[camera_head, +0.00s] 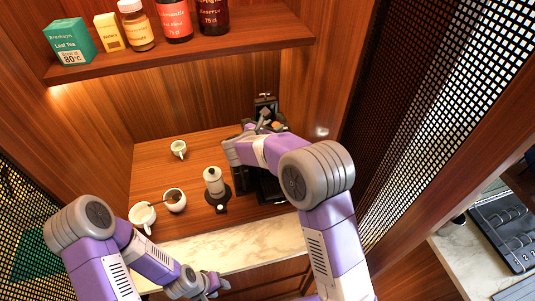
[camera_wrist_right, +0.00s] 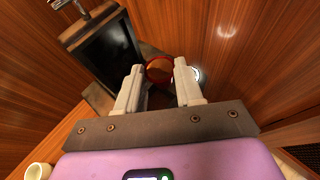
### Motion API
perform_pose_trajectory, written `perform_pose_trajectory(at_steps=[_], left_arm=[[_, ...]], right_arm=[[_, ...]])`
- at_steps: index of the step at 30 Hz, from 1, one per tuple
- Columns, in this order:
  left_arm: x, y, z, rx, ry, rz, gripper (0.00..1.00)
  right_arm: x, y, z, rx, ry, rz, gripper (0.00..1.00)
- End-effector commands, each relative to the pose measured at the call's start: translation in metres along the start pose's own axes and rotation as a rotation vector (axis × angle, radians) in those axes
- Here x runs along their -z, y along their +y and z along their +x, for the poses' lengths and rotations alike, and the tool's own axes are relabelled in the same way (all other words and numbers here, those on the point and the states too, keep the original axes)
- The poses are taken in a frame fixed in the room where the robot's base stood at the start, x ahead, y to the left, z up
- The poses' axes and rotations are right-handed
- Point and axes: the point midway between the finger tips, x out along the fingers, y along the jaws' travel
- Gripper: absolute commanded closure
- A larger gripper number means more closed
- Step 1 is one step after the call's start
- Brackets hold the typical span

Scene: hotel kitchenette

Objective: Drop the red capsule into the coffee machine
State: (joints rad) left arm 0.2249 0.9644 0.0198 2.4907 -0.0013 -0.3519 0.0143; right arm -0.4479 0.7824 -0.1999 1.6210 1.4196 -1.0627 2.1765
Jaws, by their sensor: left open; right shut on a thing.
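The red capsule (camera_wrist_right: 159,70) shows in the right wrist view as a red ring between the fingertips of my right gripper (camera_wrist_right: 160,85), which is shut on it. In the head view my right gripper (camera_head: 268,124) is over the back of the counter, at the coffee machine (camera_head: 266,187). The machine is black and largely hidden behind my right arm. In the wrist view its dark body (camera_wrist_right: 108,50) with metal parts stands to the left of the capsule. My left gripper (camera_head: 211,286) is open and empty, low in front of the counter edge.
A shelf (camera_head: 200,45) above holds boxes, a jar and bottles. Wooden walls and a mesh panel (camera_head: 440,90) close the right side.

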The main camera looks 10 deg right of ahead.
Motion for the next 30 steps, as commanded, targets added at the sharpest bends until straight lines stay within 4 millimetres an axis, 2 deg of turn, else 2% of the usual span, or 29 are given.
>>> perform_pose_trajectory(at_steps=[1,6,17,30], left_arm=[[0.000,0.000,0.000,0.000,0.000,0.000,0.57],[0.000,0.000,0.000,0.000,0.000,0.000,0.57],[0.000,-0.001,0.002,0.000,0.000,0.000,0.57],[0.001,-0.006,0.015,0.000,0.000,0.000,0.57]], right_arm=[[0.000,0.000,0.000,0.000,0.000,0.000,0.61],[0.000,0.000,0.000,0.000,0.000,0.000,0.35],[0.000,0.001,-0.006,-0.001,0.000,0.002,0.34],[0.000,0.000,-0.070,-0.002,0.000,0.002,0.34]])
